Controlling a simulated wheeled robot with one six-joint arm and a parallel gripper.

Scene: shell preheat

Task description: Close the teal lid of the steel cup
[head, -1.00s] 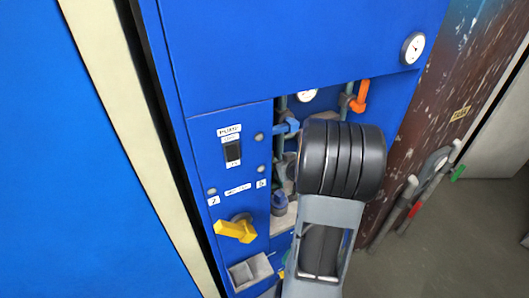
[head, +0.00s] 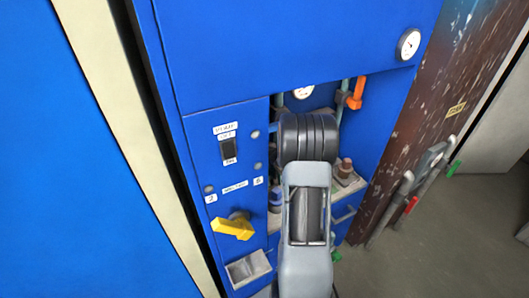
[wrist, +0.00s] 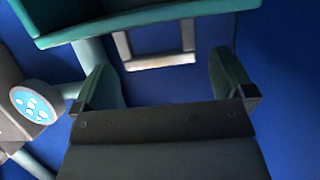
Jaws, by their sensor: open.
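I cannot make out the steel cup or its teal lid for certain in either view. My gripper (wrist: 158,68) shows in the wrist view with its two fingers wide apart and nothing between them. In the head view my own arm covers the middle of the recess and hides the gripper. A teal-tinted ledge or box edge (wrist: 150,25) crosses the top of the wrist view, beyond the fingers. I cannot tell what it belongs to.
A pale rectangular handle (wrist: 162,62) lies beyond the fingers on blue. A round blue-and-white face (wrist: 35,104) is at the left. The head view shows a yellow knob (head: 234,227), a brown-topped fitting (head: 345,168), an orange valve handle (head: 356,92) and a grey bin (head: 248,268).

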